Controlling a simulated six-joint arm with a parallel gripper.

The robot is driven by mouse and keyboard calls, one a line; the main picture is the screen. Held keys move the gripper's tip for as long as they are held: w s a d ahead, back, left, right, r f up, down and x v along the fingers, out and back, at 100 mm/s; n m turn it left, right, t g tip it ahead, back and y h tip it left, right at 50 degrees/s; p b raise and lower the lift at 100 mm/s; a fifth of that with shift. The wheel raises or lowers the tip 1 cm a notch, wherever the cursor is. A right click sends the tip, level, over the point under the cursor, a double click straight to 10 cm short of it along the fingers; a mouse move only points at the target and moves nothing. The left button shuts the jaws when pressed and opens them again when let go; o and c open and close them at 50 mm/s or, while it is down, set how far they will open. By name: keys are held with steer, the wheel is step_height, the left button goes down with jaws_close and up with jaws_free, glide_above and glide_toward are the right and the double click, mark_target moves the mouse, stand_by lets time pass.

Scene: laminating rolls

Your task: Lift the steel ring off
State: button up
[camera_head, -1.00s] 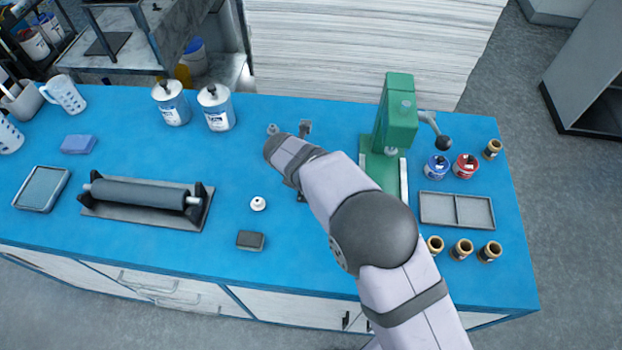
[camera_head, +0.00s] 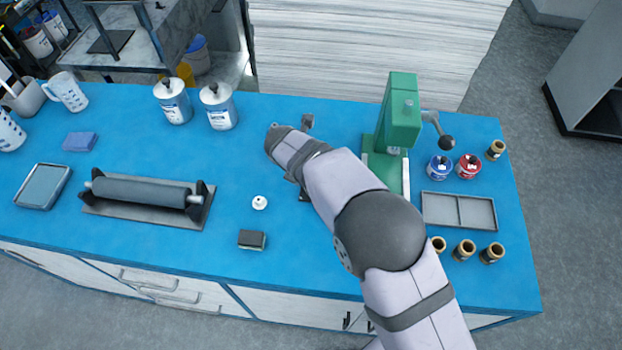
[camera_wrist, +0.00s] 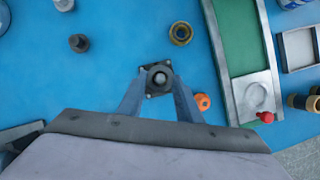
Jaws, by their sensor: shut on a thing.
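In the wrist view my gripper (camera_wrist: 158,82) has its two blue-grey fingers closed in on a small steel ring (camera_wrist: 151,80) around a round-topped post (camera_wrist: 161,77). The post stands on a dark square base (camera_wrist: 152,94) on the blue bench. The fingers cover the ring's sides, and I cannot tell whether it has risen along the post. In the head view my arm hides the fingertips and the ring.
A green press (camera_head: 401,118) stands close on the right. A brass ring (camera_wrist: 180,33), an orange piece (camera_wrist: 203,101) and a dark grey knob (camera_wrist: 78,42) lie near my gripper. A roller (camera_head: 140,192) is at the left. The bench between roller and cans (camera_head: 218,106) is clear.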

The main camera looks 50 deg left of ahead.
step_height(320, 180, up, 9)
steer(key=b, duration=0.2)
steer(key=shift+f, duration=0.2)
stand_by(0.4)
steer(key=shift+p, duration=0.3)
